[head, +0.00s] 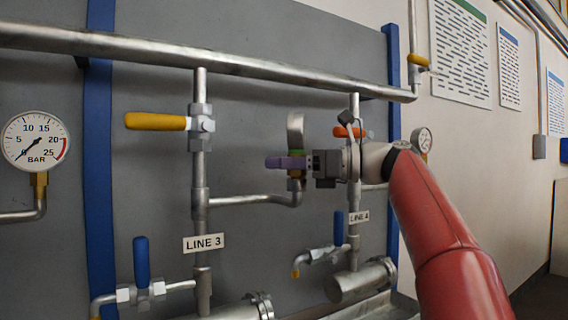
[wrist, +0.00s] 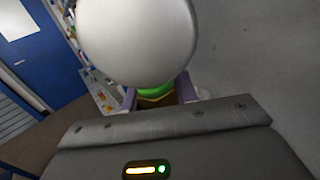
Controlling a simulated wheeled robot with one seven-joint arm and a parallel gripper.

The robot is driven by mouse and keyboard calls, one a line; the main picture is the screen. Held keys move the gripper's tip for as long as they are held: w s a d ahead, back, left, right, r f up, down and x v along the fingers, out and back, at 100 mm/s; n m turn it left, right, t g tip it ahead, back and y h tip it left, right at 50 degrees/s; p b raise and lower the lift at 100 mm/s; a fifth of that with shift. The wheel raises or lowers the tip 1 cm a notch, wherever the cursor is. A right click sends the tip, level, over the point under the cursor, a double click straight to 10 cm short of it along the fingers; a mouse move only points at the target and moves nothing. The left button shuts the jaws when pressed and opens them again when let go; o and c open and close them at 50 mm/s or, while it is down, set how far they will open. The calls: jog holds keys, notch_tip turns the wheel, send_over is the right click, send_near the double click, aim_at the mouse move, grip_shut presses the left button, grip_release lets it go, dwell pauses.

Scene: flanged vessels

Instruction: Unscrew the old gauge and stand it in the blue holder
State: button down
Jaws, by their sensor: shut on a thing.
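The gauge (head: 295,128) shows edge-on in the head view, upright above the end of the LINE 3 side pipe (head: 258,199). A green band and a brass fitting sit below its case. My gripper (head: 284,162) reaches in from the right, its purple fingers shut around the brass fitting. In the wrist view the gauge's smooth pale case (wrist: 137,40) fills the top. The fingers of my gripper (wrist: 157,97) flank its brass fitting there, under the green band. The fingers hide part of the joint, so I cannot tell whether its thread is engaged. The blue holder is not in view.
An orange-handled valve (head: 350,132) on the LINE 4 pipe is close behind my wrist. A yellow-handled valve (head: 155,121) is to the left on LINE 3. A large BAR gauge (head: 35,141) is at far left, and another gauge (head: 422,141) at right.

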jog(key=c, duration=1)
grip_release()
jog(key=shift+s+d, duration=0.25)
jog(key=shift+d, duration=1.7)
jog(key=shift+s+d, duration=0.2)
jog(key=shift+d, duration=1.7)
